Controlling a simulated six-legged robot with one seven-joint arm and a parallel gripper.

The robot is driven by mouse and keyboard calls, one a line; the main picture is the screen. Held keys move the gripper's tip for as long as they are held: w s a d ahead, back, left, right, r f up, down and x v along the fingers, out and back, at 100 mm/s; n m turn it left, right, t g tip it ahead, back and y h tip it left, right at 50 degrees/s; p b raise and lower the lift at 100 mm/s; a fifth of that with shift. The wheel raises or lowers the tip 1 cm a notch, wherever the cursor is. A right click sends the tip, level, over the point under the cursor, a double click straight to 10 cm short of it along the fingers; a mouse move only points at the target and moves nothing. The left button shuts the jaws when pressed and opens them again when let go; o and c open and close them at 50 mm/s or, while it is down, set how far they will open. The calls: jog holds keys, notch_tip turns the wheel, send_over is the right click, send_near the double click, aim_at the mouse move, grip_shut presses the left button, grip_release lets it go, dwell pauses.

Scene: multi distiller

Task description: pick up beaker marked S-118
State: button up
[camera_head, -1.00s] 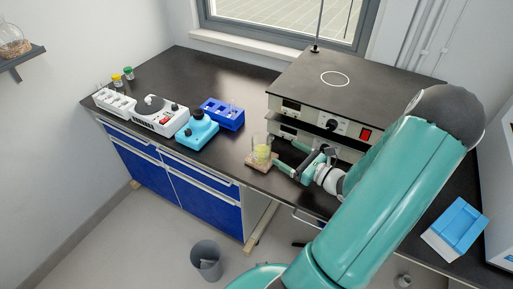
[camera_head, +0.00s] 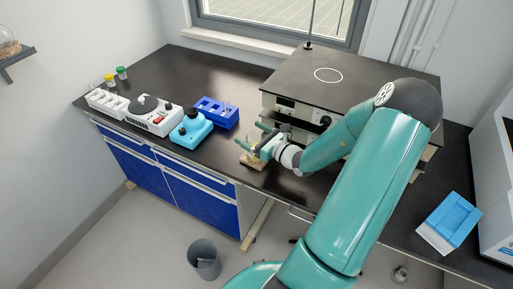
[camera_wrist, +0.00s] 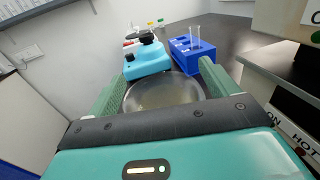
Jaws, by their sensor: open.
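A clear glass beaker (camera_head: 250,153) with yellowish contents stands on a small wooden pad (camera_head: 251,165) near the bench's front edge, partly covered by my gripper in the head view. My gripper (camera_head: 262,140) is at the beaker with its fingers open. In the wrist view my gripper (camera_wrist: 160,85) has one green finger on each side of the beaker's round rim (camera_wrist: 163,90), with gaps that look small. I cannot tell whether a finger touches the glass. No S-118 marking is legible.
A blue tube rack (camera_head: 217,112), a light-blue device (camera_head: 191,129) and a white device with a red switch (camera_head: 152,116) stand left of the beaker. A hot-plate unit (camera_head: 340,85) stands close behind on the right. The dark bench (camera_head: 205,68) is clear at the back left.

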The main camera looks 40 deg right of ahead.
jog(key=c, duration=1.5)
jog(key=shift+r, duration=0.1)
